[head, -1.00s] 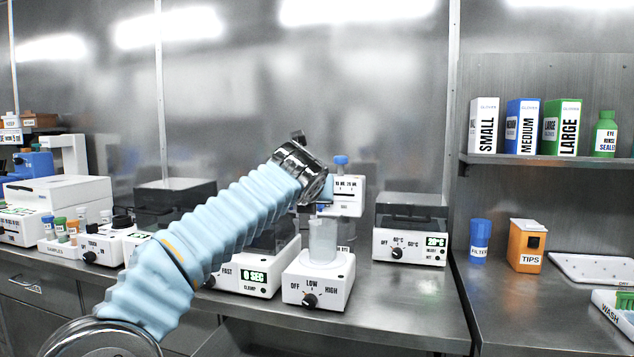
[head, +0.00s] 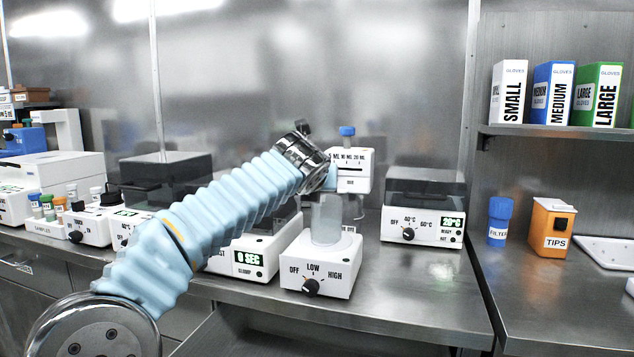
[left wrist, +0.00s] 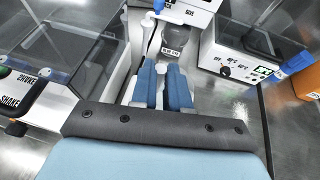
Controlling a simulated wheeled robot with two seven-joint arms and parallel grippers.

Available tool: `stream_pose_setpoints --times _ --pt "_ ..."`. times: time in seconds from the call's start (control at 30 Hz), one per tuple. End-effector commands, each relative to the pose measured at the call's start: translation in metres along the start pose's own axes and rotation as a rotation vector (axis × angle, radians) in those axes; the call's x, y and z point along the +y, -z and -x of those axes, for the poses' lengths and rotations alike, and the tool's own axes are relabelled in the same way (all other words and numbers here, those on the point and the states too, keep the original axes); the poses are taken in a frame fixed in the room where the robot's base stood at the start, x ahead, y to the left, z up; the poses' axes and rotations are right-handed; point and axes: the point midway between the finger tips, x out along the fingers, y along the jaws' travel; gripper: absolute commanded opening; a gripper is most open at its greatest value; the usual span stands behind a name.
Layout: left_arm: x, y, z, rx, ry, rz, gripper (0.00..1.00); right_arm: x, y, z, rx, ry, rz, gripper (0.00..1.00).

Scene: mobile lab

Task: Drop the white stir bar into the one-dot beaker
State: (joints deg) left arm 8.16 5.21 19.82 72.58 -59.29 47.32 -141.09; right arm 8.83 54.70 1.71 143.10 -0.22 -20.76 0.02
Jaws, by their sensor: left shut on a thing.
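My left gripper (head: 329,180) is right above the mouth of a clear beaker (head: 326,222), its blue fingertips close to the rim. The beaker stands upright on a white stirrer (head: 318,268) with an OFF/LOW/HIGH knob. In the left wrist view the blue fingers (left wrist: 162,76) are shut on a small white piece, the white stir bar (left wrist: 160,69), which shows at their tips. The stir bar is hidden in the head view. No dot mark on the beaker can be made out. My right gripper is not in view.
A white dispenser with a blue cap (head: 348,168) stands close behind the beaker. A timer device reading 0 SEC (head: 248,258) is at its left, a heater with a dark lid (head: 424,215) at its right. Bench in front of the heater is clear.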

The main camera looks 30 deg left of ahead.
Motion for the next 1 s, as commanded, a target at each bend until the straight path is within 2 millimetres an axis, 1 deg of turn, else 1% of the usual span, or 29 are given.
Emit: stream_pose_setpoints --times 0.03,0.3,0.33,0.5,0.73,0.83,0.93,1.0 --pt "0.000 0.002 -0.001 -0.001 0.000 0.001 0.00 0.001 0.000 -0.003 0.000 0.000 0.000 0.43" --pt "0.000 0.001 -0.001 0.000 0.000 0.000 0.00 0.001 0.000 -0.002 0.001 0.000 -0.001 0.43" --pt "0.000 0.001 -0.001 0.000 0.000 0.000 0.18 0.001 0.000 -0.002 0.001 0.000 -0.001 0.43" --pt "0.000 0.001 -0.001 0.000 0.000 0.000 0.44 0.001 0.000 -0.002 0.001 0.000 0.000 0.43" --pt "0.000 0.002 -0.001 0.000 0.000 0.000 0.45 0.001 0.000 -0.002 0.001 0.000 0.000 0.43" --pt "0.000 0.001 0.002 -0.001 0.000 0.000 0.45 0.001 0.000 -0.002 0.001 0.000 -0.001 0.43" --pt "0.000 0.001 0.013 -0.002 0.001 0.000 0.45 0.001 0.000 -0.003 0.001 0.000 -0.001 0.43" --pt "0.000 0.001 0.027 -0.004 0.001 0.000 0.45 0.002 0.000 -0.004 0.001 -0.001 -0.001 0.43"
